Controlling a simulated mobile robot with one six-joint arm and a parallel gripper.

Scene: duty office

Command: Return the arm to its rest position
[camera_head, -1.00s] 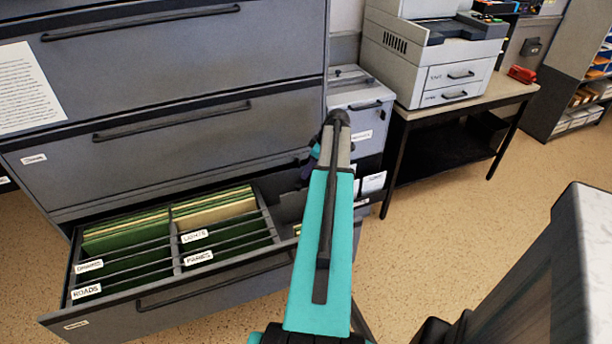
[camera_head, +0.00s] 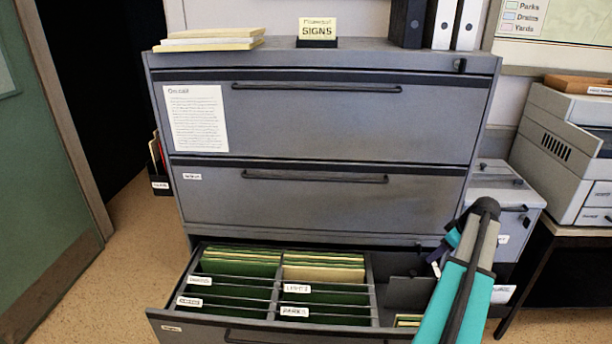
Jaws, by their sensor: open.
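My arm (camera_head: 455,295) rises from the bottom edge at the right, in front of the right end of the open drawer. Its teal link leans up to a dark joint, and a small part of the arm shows behind that joint.
The grey filing cabinet (camera_head: 330,125) has its bottom drawer (camera_head: 265,333) pulled out, with green and cream folders in labelled compartments. Its upper two drawers are shut. A printer (camera_head: 560,150) stands on a table at the right. Floor (camera_head: 120,285) is clear at the left.

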